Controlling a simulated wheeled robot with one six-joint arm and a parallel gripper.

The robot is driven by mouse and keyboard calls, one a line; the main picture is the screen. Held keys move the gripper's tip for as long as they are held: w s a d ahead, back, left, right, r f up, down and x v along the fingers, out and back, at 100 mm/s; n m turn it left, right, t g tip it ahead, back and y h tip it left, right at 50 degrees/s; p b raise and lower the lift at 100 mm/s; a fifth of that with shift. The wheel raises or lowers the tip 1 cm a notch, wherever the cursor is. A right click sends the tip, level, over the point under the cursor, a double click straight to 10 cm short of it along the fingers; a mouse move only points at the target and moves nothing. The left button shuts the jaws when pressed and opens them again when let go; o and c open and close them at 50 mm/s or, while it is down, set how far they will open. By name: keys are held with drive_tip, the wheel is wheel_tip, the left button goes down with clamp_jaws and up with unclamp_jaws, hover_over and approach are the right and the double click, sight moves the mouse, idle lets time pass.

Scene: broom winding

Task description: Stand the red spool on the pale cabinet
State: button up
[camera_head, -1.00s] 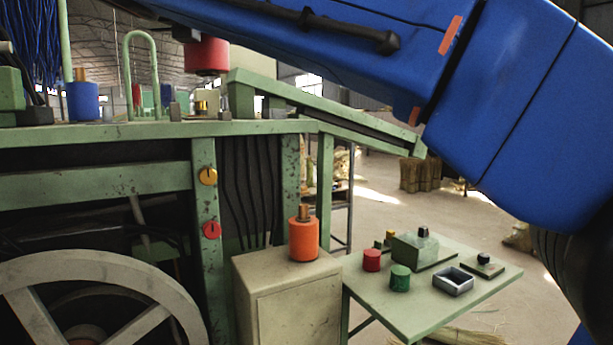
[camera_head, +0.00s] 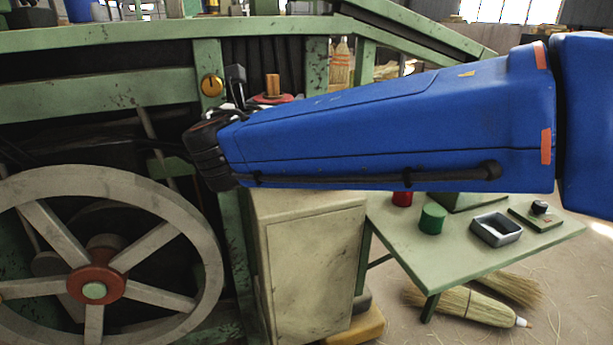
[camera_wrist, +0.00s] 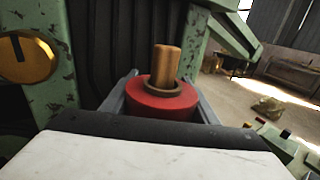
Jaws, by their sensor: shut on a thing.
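The red spool (camera_wrist: 150,101), with a wooden core sticking up, is upright between the two grey fingers of my gripper (camera_wrist: 163,99) in the wrist view. In the head view, its wooden core (camera_head: 272,84) and a bit of red rim show above my blue arm. The pale cabinet (camera_head: 312,260) stands below, in front of the green machine. My arm hides the cabinet's top and the bottom of the spool, so I cannot tell whether they touch. The orange spool seen earlier on the cabinet is not visible now.
The green machine frame (camera_head: 110,92) with a yellow knob (camera_head: 211,85) is close behind and left of the spool. A large wheel (camera_head: 95,285) is at lower left. The green side table (camera_head: 430,255) holds a green cylinder (camera_head: 432,219) and a tray (camera_head: 496,229).

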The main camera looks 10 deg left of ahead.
drive_tip(key=shift+w+d+f, duration=0.1)
drive_tip(key=shift+w+f, duration=0.1)
drive_tip(key=shift+f, duration=2.55)
drive_tip(key=shift+w+f, duration=0.2)
drive_tip(key=shift+f, duration=2.5)
drive_tip(key=shift+f, duration=0.1)
drive_tip(key=o, duration=1.2)
drive_tip(key=shift+s, duration=0.1)
drive_tip(key=s, duration=1.1)
drive_tip(key=shift+s+d, duration=0.15)
drive_tip(key=shift+s, duration=0.25)
